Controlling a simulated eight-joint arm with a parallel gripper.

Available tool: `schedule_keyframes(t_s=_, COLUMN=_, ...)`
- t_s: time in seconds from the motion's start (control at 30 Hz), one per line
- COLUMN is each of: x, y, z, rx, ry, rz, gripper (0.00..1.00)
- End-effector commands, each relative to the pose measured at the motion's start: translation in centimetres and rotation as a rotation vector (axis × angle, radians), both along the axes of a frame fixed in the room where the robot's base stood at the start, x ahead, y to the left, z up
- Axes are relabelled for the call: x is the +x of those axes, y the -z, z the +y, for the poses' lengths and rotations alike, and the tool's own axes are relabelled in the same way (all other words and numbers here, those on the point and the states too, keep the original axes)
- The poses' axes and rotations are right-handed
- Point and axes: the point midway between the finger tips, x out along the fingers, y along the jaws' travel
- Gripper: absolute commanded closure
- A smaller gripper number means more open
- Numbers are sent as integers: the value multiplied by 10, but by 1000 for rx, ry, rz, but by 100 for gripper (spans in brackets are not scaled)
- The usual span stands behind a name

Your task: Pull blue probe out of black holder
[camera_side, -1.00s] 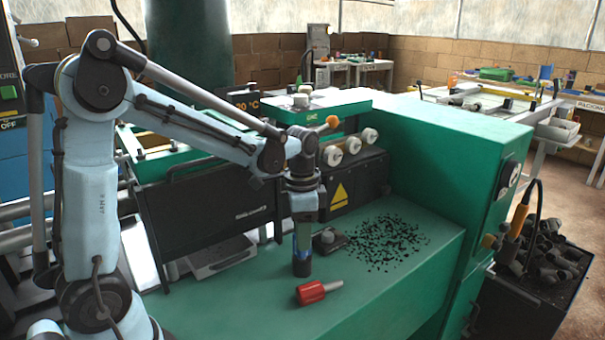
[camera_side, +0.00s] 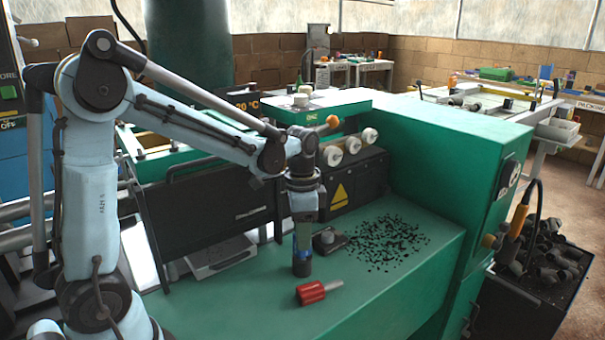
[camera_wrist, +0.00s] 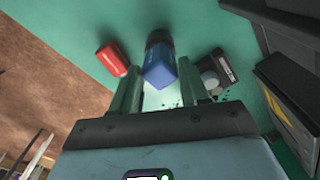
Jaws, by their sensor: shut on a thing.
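The blue probe (camera_wrist: 160,68) sits between the two fingers of my gripper (camera_wrist: 157,82) in the wrist view. The black holder (camera_wrist: 158,38) shows just beyond the probe. In the side view, my gripper (camera_side: 304,236) points straight down and is shut on the probe. Only a little blue shows there. The dark cylindrical holder (camera_side: 301,267) stands upright on the green bench top directly below. The probe's lower end is hidden, so I cannot tell how deep it sits in the holder.
A red-handled tool (camera_side: 311,292) lies on the bench in front of the holder. A small dark block with a round knob (camera_side: 327,240) is behind right. Black granules (camera_side: 385,242) are scattered farther right. The green bench top (camera_side: 380,295) is clear at front right.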

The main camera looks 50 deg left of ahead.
Motion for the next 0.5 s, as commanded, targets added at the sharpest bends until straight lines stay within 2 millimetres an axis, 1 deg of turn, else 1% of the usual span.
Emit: schedule_keyframes(t_s=0.5, x=0, y=-5, z=0, rx=0, ry=0, rz=0, gripper=94)
